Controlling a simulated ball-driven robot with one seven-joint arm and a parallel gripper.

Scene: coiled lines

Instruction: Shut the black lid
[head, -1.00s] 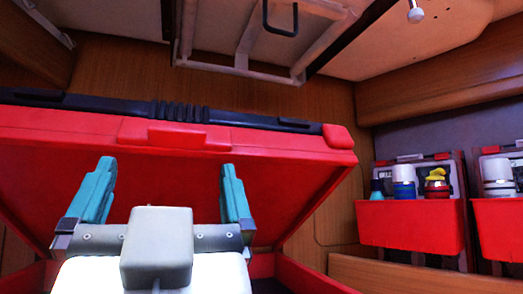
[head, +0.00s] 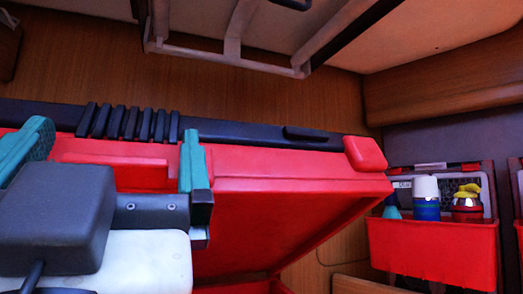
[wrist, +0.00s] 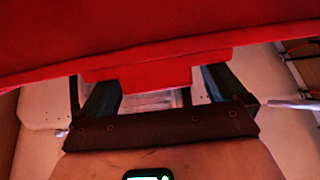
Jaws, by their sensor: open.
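The lid is raised and tilted open. It shows as a large red panel (head: 290,212) with a black ribbed strip (head: 250,132) along its upper edge; the panel itself is red, not black. My gripper (head: 113,140) has two teal fingers set wide apart, with nothing held between them. It is in front of the lid's front edge, at the left of the head view. In the wrist view the red lid (wrist: 150,35) fills the top, and its red tab lies across the space between my gripper's fingers (wrist: 160,88). I cannot tell whether they touch.
Red bins (head: 435,245) holding several bottles stand on the right by the wall. A pale metal frame (head: 230,45) hangs from the ceiling above the lid. Wooden panels (head: 310,95) close off the back. Part of a red box rim shows low under the lid.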

